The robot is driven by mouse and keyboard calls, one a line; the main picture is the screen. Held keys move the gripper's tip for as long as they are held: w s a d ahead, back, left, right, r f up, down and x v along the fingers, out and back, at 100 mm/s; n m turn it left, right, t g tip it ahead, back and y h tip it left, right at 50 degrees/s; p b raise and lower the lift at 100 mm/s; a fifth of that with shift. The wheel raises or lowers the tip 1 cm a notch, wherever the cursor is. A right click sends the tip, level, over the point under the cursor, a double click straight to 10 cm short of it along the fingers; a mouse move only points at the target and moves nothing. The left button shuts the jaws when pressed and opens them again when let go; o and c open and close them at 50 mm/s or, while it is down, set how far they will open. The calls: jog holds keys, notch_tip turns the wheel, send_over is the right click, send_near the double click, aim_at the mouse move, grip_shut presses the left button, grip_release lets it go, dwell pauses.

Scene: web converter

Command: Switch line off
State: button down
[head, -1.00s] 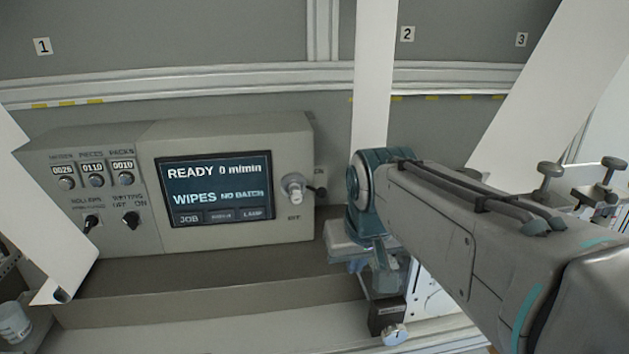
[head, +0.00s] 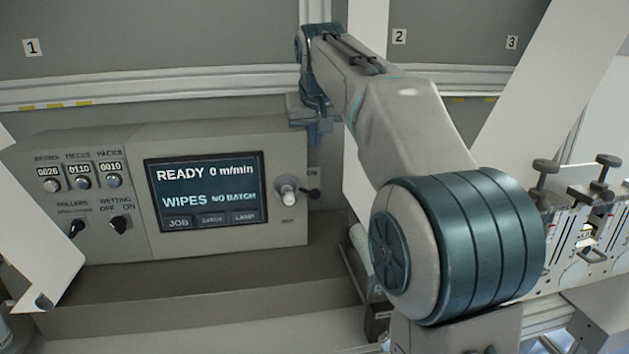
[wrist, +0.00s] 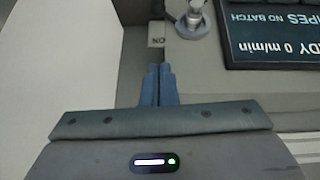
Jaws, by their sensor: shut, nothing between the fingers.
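A grey control box carries a lit screen (head: 207,190) reading READY, 0 m/min, WIPES, NO BATCH. A pale round knob (head: 288,191) sits right of the screen, with a small label below it; it also shows at the top of the wrist view (wrist: 194,20). A dark lever (head: 312,193) sticks out at the box's right side, below a small label plate (head: 313,174) that reads ON in the wrist view (wrist: 156,41). My gripper (head: 314,140) points down above the box's right end, its blue fingers (wrist: 158,72) shut and empty, apart from lever and knob.
Left of the screen are several counters (head: 80,168), a ROLLERS switch (head: 75,228) and a WETTING switch (head: 118,225). A white web (head: 365,190) hangs just right of the box, partly behind my arm. Another white sheet (head: 35,250) crosses the lower left.

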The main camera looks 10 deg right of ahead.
send_over(314, 192)
notch_tip(314, 192, down, 8)
jog(key=shift+w+a+r+p, duration=0.15)
jog(key=shift+p, duration=0.2)
notch_tip(314, 192, down, 3)
jog(key=shift+f, duration=0.1)
jog(key=shift+s+f, duration=0.2)
jog(key=shift+f, duration=0.45)
jog(key=shift+f, duration=0.15)
